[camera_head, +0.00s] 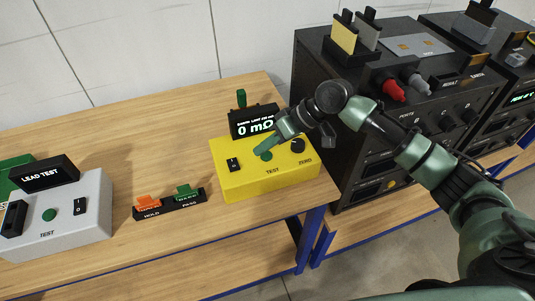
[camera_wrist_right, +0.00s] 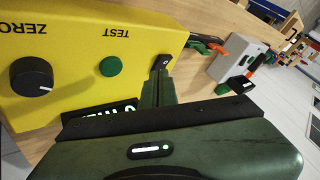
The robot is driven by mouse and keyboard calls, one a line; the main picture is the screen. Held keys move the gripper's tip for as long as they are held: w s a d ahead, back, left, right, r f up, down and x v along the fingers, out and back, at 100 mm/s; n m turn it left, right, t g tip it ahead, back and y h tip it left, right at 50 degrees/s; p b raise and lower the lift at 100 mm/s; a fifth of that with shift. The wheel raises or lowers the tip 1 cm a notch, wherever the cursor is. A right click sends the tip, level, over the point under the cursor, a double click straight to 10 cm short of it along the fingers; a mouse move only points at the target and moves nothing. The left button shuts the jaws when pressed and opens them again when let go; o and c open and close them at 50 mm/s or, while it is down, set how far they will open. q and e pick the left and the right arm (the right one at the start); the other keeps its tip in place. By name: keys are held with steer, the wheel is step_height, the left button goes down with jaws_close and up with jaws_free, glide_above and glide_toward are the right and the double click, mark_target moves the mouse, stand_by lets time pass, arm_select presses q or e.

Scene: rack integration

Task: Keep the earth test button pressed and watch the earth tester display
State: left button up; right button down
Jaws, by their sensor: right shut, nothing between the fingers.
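The yellow earth tester (camera_head: 235,185) stands near the right end of the wooden bench. Its green TEST button (camera_head: 266,156) shows uncovered in the right wrist view (camera_wrist_right: 111,67). The black display (camera_head: 254,126) at its back reads "0 mΩ" with a small line above. My right gripper (camera_head: 258,151) is shut and empty over the tester's top, close to the button. In the right wrist view its fingers (camera_wrist_right: 158,88) appear beside the button, toward the black rocker switch (camera_wrist_right: 162,62). No contact with the button is visible. My left gripper is out of view.
A black ZERO knob (camera_head: 298,145) is on the tester. A holder with orange and green tags (camera_head: 170,204) and a grey lead tester (camera_head: 75,222) stand to the left. Dark rack instruments (camera_head: 345,125) stand close on the right. Bare bench (camera_head: 150,150) lies behind the tag holder.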

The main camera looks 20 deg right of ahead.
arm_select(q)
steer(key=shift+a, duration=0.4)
arm_select(e)
steer(key=w+d+r+m, duration=0.1)
steer(key=w+d+r, duration=0.2)
steer(key=r, duration=0.2)
steer(key=shift+w+t+y, duration=0.25)
steer(key=shift+t+y, duration=0.05)
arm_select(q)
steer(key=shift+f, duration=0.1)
arm_select(e)
steer(key=shift+a+f, duration=0.1)
steer(key=shift+f, duration=0.05)
steer(key=b, duration=0.7)
glide_above(270, 155)
step_height(270, 155, down, 7)
steer(key=shift+r, duration=0.2)
steer(key=shift+f, duration=1)
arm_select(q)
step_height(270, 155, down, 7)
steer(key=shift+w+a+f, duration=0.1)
arm_select(e)
steer(key=shift+f, duration=0.1)
steer(key=shift+f, duration=0.3)
steer(key=shift+s+f, duration=0.1)
steer(key=shift+f, duration=0.35)
stand_by(0.8)
